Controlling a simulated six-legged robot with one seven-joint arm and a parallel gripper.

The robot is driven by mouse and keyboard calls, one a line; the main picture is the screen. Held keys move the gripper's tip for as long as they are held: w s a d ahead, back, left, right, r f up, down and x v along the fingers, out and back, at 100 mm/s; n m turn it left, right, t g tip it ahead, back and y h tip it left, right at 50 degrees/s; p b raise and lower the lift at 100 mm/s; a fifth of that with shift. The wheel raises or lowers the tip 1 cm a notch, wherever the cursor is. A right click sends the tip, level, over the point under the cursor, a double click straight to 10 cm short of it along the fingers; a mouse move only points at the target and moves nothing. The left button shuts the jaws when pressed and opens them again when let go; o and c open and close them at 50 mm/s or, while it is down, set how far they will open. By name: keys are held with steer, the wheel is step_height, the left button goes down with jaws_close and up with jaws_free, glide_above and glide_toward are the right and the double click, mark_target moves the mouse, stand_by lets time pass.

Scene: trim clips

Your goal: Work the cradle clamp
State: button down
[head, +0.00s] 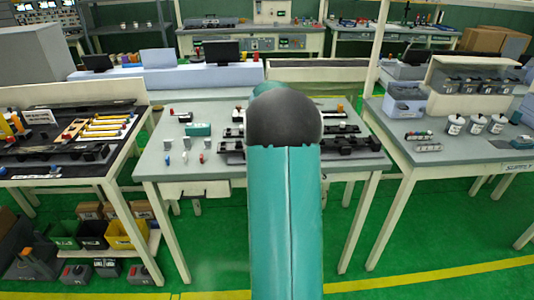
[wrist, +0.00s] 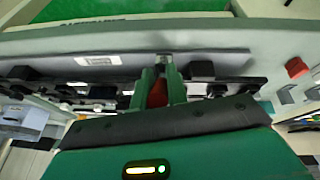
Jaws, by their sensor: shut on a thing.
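In the wrist view, my gripper (wrist: 161,88) has its two green fingers closed around a small red piece (wrist: 157,94). The red piece looks like part of the clamp, but I cannot tell its full shape. Black cradle fixtures stand on both sides of the fingers, one to the left (wrist: 100,92) and one to the right (wrist: 205,76). In the head view, black fixtures (head: 352,146) lie on the grey middle table. My teal arm covers the gripper and the middle of the fixtures there.
A teal box (head: 198,129) and several small coloured parts lie on the table's left side. A tool table (head: 70,160) stands left, and a table with white pots (head: 455,125) stands right. A red button (wrist: 297,67) shows at the wrist view's right.

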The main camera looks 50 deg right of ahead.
steer(key=shift+r+y, duration=0.15)
steer(key=shift+y, duration=0.15)
steer(key=c, duration=1.4)
jaws_free()
steer(key=v, duration=1.3)
steer(key=shift+w+a+r, duration=0.1)
steer(key=shift+w+r, duration=0.1)
steer(key=shift+r, duration=0.1)
